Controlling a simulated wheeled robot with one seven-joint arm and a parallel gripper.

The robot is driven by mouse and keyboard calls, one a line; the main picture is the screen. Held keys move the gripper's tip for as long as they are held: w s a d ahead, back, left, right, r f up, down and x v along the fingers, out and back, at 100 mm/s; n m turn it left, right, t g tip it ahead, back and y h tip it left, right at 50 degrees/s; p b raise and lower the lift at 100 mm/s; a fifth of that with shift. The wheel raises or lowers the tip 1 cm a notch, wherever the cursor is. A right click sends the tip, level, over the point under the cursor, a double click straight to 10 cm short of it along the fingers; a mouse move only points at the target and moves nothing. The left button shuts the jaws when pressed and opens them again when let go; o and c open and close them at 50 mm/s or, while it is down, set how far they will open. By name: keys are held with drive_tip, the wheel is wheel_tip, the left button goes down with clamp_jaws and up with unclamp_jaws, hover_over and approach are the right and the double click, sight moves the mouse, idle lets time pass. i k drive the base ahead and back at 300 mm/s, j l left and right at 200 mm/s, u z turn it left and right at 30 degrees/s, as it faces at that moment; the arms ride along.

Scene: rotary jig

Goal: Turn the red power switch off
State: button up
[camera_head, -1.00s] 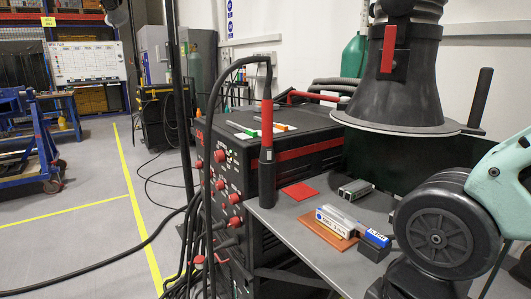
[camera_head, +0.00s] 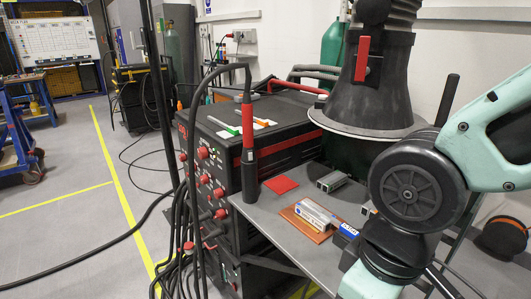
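A black welding power unit (camera_head: 282,133) with a red stripe stands at the centre. Its front panel faces left and carries several red round controls, including an upper knob (camera_head: 203,153) and a lower knob (camera_head: 220,214). I cannot tell which red control is the power switch or how it is set. Cables and a dark pole partly hide the panel. My mint and black arm (camera_head: 480,150) fills the right side, apart from the panel. My gripper is out of view.
A welding torch (camera_head: 248,150) stands upright at the unit's near corner. The grey side table (camera_head: 262,213) holds boxes and a red pad (camera_head: 281,184). A black extraction hood (camera_head: 372,85) hangs above it. Cables (camera_head: 185,225) hang before the panel; the floor (camera_head: 75,240) at left is mostly open.

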sight(221, 214)
drive_tip(key=i+j+u, duration=0.15)
drive_tip(key=u, duration=0.2)
drive_tip(key=i+j+u, duration=0.15)
drive_tip(key=u, duration=0.2)
drive_tip(key=i+u, duration=0.15)
drive_tip(key=u, duration=0.2)
